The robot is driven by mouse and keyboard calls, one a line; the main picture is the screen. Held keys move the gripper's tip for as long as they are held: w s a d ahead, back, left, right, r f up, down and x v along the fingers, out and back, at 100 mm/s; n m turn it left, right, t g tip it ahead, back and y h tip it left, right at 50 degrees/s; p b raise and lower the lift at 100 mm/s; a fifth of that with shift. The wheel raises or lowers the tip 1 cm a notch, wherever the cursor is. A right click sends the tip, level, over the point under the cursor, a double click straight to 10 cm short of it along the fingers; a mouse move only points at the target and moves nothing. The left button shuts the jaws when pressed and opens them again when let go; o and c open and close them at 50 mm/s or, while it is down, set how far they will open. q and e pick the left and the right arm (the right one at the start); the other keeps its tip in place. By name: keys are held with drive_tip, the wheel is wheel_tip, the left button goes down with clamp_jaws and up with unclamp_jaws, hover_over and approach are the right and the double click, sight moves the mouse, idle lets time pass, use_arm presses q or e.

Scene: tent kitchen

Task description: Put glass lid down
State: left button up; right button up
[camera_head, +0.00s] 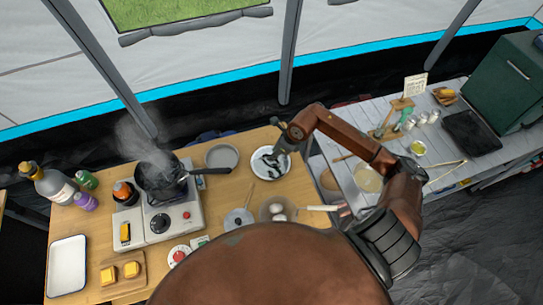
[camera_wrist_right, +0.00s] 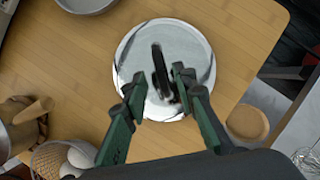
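The round glass lid (camera_wrist_right: 140,45) has a pale rim and a dark upright handle (camera_wrist_right: 158,65). It is at the right part of the wooden table, and it also shows in the head view (camera_head: 266,174). My right gripper (camera_wrist_right: 160,89) is above the lid, with its two green-black fingers apart on either side of the handle. A gap shows between the left finger and the handle; the right finger is close to it, and touch cannot be told. In the head view the right gripper (camera_head: 279,150) hangs over the lid's far side. My left gripper is not in view.
A steaming black pan (camera_head: 160,182) is on the stove (camera_head: 168,218) to the left. A grey plate (camera_head: 221,156) is beside the lid. A grey side counter (camera_head: 480,163) is at right.

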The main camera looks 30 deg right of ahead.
drive_tip(key=v, duration=0.8)
